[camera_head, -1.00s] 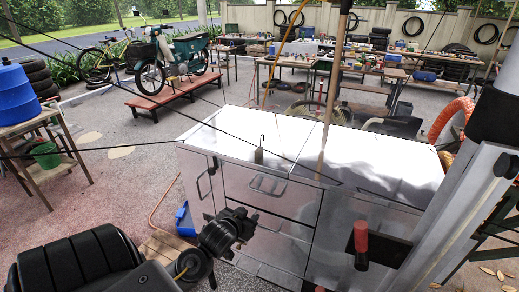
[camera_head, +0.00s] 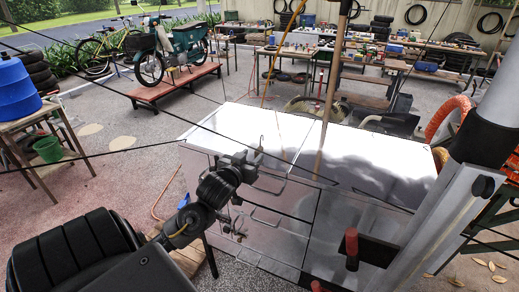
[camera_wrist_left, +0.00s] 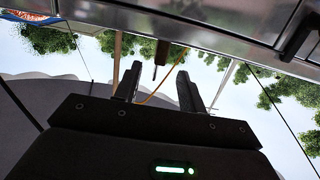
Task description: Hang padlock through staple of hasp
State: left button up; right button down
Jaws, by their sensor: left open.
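The padlock's thin dark shackle (camera_head: 262,143) stands up at the front edge of the cart's pale top (camera_head: 300,128). In the head view its body is mostly hidden behind my left gripper (camera_head: 254,160). The left wrist view, which is upside down, shows the brown padlock (camera_wrist_left: 162,50) just beyond and between the fingertips. My left gripper (camera_wrist_left: 158,82) is open there, its two fingers apart and empty. A small metal fitting (camera_head: 238,230) is on the cart's front; I cannot tell whether it is the hasp with its staple.
The cart front has bar handles (camera_head: 265,217) that stick out near my left arm. A wooden stand with a blue barrel (camera_head: 22,95) is at the left. The cart top is mostly clear.

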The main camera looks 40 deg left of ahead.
aim_at(258, 150)
pick_arm(q)
jog(key=shift+p+x, duration=1.55)
jog(key=shift+x, duration=0.65)
jog(key=shift+w+a+f, duration=0.1)
jog(key=shift+w+f, duration=0.05)
jog(key=shift+w, duration=0.35)
jog(key=shift+s, duration=0.1)
jog(key=shift+c, duration=1)
grip_shut()
